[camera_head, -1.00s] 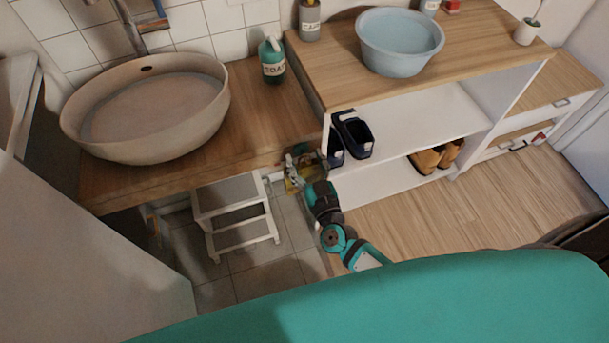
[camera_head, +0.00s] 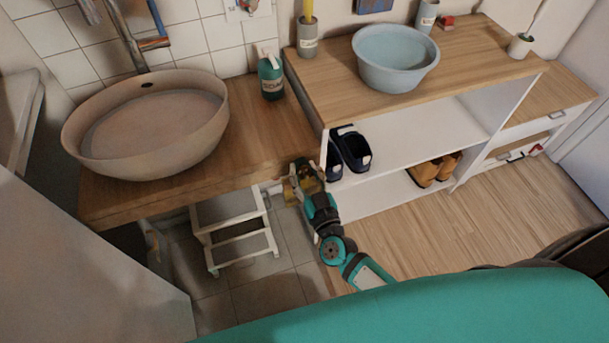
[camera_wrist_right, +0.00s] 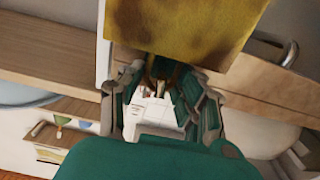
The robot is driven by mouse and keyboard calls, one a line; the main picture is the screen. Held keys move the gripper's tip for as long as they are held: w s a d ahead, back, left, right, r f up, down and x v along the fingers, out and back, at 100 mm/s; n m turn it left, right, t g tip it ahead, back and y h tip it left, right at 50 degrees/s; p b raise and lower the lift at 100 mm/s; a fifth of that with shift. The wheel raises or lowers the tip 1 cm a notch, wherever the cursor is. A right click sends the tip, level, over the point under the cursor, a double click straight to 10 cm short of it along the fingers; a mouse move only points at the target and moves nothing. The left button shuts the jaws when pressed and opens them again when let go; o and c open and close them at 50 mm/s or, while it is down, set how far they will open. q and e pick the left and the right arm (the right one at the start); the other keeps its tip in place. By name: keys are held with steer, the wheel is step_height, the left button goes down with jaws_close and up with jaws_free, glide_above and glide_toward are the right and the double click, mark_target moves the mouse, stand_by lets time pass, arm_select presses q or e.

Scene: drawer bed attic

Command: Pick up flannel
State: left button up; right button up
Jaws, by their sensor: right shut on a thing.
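The flannel (camera_wrist_right: 185,28) is a yellow cloth with brown stains. In the right wrist view it fills the top middle, just beyond the fingers. My right gripper (camera_wrist_right: 160,75) is shut on it. In the head view my right gripper (camera_head: 303,178) is at the front right corner of the wooden sink counter, beside the white shelf unit. A small dull yellow part of the flannel (camera_head: 291,193) shows there next to the fingers; the rest is hidden by the gripper. My left gripper is not in view.
The counter (camera_head: 255,130) holds a round sink (camera_head: 150,150) and a green soap bottle (camera_head: 271,78). The shelf unit (camera_head: 420,135) holds shoes, with a blue basin (camera_head: 395,60) on top. A white step stool (camera_head: 235,230) stands under the counter. The wooden floor at right is clear.

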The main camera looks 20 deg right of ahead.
steer(key=s, duration=1.8)
steer(key=shift+d+b, duration=0.3)
steer(key=shift+b, duration=0.05)
